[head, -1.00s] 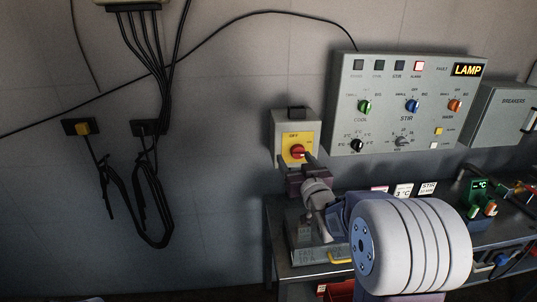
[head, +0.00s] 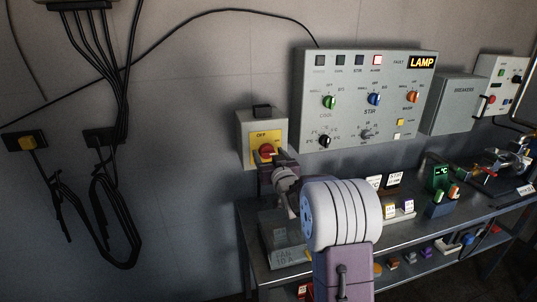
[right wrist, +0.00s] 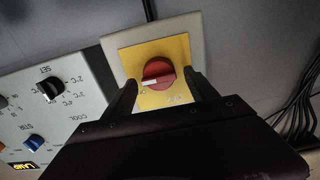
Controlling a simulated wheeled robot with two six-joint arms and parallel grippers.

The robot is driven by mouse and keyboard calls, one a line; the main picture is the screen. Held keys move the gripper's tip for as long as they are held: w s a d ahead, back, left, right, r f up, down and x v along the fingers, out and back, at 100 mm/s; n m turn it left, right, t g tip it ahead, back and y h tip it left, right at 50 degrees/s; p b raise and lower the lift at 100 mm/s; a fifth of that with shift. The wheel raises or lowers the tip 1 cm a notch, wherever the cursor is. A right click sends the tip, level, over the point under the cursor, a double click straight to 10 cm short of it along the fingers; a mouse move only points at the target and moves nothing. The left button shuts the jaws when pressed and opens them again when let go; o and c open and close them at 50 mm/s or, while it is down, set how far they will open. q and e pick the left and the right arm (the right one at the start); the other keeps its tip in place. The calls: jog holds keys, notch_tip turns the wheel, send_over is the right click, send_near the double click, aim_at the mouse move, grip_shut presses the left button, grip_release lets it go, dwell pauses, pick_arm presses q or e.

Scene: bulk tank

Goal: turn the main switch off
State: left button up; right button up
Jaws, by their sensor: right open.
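The main switch is a red rotary knob (head: 266,151) on a yellow plate (head: 262,139) in a grey wall box (head: 243,127). In the right wrist view the red knob (right wrist: 158,74) has a white mark pointing left in the picture. My right gripper (head: 269,164) is right in front of the knob in the head view. In the right wrist view its two dark fingers (right wrist: 160,97) are spread open, one to each side of the knob's lower part. I cannot tell whether they touch it. My left gripper is not in view.
A control panel (head: 347,66) with coloured knobs and a lit LAMP display hangs right of the switch box. A breakers box (head: 454,103) is farther right. A metal bench (head: 392,232) with several small items stands below. Looped black cables (head: 100,210) hang at left.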

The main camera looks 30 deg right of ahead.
jog(key=shift+w+d, duration=0.1)
jog(key=shift+w, duration=0.25)
jog(key=c, duration=1.4)
jog(key=shift+o, duration=0.2)
jog(key=shift+f+n+b, duration=0.15)
jog(key=shift+n+b, duration=1.35)
jog(key=n+b, duration=0.4)
jog(key=shift+f+n, duration=0.1)
jog(key=shift+n, duration=0.2)
jog(key=n+b, duration=0.3)
jog(key=n, duration=0.1)
jog(key=n+b, duration=0.2)
jog(key=shift+a+f+b, duration=0.1)
jog(key=shift+a+b, duration=0.15)
jog(key=shift+b, duration=0.1)
jog(key=shift+n+b, duration=1.3)
jog(key=shift+n, duration=0.8)
